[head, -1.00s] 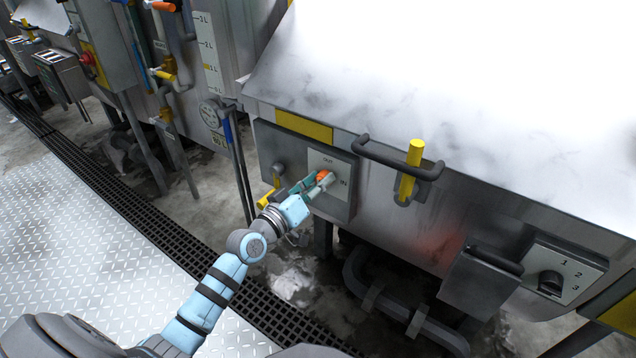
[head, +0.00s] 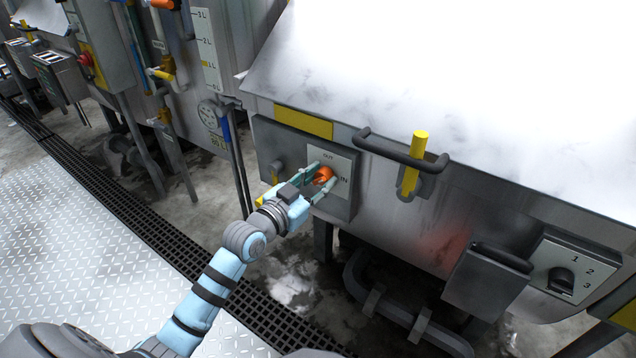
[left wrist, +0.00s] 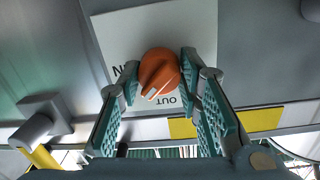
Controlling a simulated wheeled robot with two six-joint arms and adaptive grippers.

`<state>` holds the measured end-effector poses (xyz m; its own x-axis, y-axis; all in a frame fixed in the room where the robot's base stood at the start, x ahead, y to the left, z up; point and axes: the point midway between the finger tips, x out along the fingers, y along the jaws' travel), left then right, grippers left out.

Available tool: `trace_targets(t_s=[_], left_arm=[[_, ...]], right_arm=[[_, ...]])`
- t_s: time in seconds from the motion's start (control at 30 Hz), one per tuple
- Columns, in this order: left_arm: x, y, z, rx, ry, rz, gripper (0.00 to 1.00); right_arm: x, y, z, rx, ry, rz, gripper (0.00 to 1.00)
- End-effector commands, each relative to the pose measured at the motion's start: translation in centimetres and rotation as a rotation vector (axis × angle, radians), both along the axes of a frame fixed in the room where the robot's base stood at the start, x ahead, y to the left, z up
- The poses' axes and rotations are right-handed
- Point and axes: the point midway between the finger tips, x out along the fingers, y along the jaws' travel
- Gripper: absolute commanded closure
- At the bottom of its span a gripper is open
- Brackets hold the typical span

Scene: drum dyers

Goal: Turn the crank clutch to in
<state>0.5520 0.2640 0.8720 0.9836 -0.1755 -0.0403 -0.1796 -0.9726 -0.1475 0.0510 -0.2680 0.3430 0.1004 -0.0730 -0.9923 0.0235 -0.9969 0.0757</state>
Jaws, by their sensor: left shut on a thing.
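The crank clutch is an orange knob (head: 323,175) on a white plate (head: 343,160) marked OUT at the top and IN at the right. In the left wrist view the knob (left wrist: 160,72) shows upside down, its white mark pointing between the two words, nearer OUT. My left gripper (head: 321,174) has its teal fingers on both sides of the knob, one upper left and one lower right, shut on it. The fingers also flank the knob in the left wrist view (left wrist: 160,78). My right gripper is out of view.
A dark bar handle (head: 400,153) and a yellow lever (head: 412,165) stick out right of the plate. A black selector (head: 560,281) sits farther right. A small grey lever (head: 279,172) with a yellow end is left of the plate.

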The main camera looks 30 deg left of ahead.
Motion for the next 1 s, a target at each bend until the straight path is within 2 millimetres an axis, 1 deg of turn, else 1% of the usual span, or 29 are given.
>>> trace_targets(t_s=[0.03,0.2,0.6,0.8,1.0], left_arm=[[0.0,0.0,-0.2,0.041,-0.004,0.000,0.96],[0.0,0.0,-0.2,0.201,-0.027,-0.001,0.96],[0.0,-0.1,-0.2,0.549,-0.074,-0.001,0.96],[0.0,-0.1,-0.1,0.666,-0.090,-0.001,0.96],[-0.1,-0.1,-0.1,0.733,-0.099,-0.001,0.96]], right_arm=[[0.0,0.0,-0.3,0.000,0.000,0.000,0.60],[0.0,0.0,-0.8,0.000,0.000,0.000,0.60],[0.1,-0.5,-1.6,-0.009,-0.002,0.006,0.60],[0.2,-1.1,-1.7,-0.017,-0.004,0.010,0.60],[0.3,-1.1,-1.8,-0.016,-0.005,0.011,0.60]])
